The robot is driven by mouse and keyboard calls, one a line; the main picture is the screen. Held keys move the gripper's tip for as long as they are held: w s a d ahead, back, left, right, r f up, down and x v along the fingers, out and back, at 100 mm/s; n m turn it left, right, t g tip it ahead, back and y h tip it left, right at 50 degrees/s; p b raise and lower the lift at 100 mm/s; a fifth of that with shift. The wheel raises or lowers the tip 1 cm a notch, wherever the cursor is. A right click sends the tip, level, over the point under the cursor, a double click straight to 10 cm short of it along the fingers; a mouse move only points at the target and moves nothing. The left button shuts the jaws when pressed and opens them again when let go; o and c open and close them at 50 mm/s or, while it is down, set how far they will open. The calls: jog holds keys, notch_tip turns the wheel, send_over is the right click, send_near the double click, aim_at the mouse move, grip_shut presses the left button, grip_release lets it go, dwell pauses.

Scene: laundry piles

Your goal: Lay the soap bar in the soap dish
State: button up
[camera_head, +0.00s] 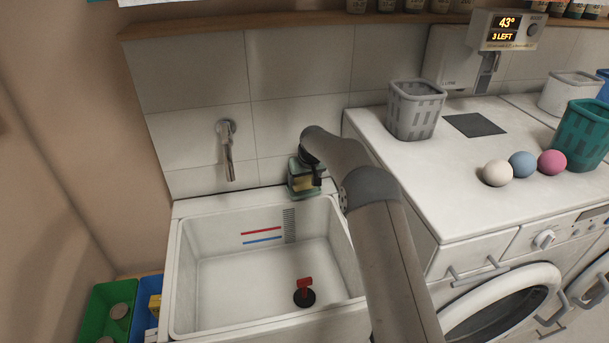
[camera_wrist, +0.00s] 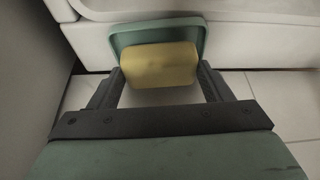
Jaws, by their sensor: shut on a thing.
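The yellow soap bar (camera_wrist: 160,65) is between the two fingers of my gripper (camera_wrist: 160,82), which is shut on it. In the wrist view the green soap dish (camera_wrist: 190,28) shows around the far side and ends of the bar. The bar lies over the dish; I cannot tell whether it rests on the dish floor. In the head view my gripper (camera_head: 305,184) is at the sink's back right corner, largely hidden by my arm. A little yellow of the bar shows there, with the dish's green edge (camera_head: 302,195) below it.
The white sink basin (camera_head: 182,290) lies in front, with a red-handled plug (camera_head: 304,292) inside. A tap (camera_head: 228,150) is on the tiled wall to the left. A grey basket (camera_head: 414,108) and several coloured balls (camera_head: 522,164) stand on the machine top at right.

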jog(key=shift+f, duration=0.35)
jog(key=o, duration=1.1)
jog(key=b+v, duration=0.4)
jog(key=v, duration=1.3)
jog(key=shift+s+r, duration=0.15)
